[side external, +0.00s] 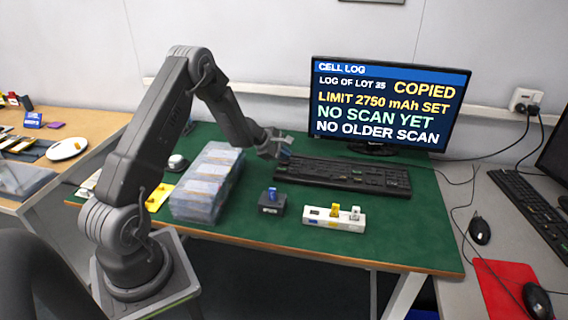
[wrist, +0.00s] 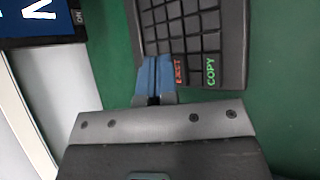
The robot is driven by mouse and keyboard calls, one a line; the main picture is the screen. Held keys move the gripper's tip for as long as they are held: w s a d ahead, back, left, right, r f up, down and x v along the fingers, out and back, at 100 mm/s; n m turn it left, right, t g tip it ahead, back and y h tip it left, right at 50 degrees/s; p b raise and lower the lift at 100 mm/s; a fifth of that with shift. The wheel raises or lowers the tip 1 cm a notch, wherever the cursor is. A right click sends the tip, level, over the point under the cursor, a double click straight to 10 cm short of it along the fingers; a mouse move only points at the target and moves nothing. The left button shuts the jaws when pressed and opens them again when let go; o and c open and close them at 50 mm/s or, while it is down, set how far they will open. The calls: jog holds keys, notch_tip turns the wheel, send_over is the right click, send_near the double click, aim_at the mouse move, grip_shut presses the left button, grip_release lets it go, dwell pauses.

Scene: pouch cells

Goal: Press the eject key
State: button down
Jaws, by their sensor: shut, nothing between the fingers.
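The black keyboard (side external: 345,176) lies on the green mat in front of the monitor. In the wrist view, a dark key with red letters, seemingly the eject key (wrist: 180,70), sits near the keyboard's end. It lies beside a key with green COPY letters (wrist: 210,70). My gripper (wrist: 154,60) is shut and empty, its blue fingertips just left of the red-lettered key and overlapping the keyboard in the picture. Whether they touch it I cannot tell. In the side view my gripper (side external: 286,154) is at the keyboard's left end, and the lettered keys are not readable.
The monitor (side external: 390,102) reads COPIED and LIMIT 2750 mAh SET. Clear boxes (side external: 207,182) stand left of the keyboard. A black block with a blue top (side external: 272,208) and a white holder (side external: 334,218) stand in front. The mat (side external: 410,235) is clear at front right.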

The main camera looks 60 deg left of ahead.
aim_at(284, 163)
jog(key=shift+f, duration=0.2)
jog(key=shift+f, duration=0.25)
jog(key=shift+f, duration=0.4)
dwell(1.1)
jog(key=shift+r, duration=0.8)
jog(key=shift+r, duration=0.1)
jog(key=shift+r, duration=2.45)
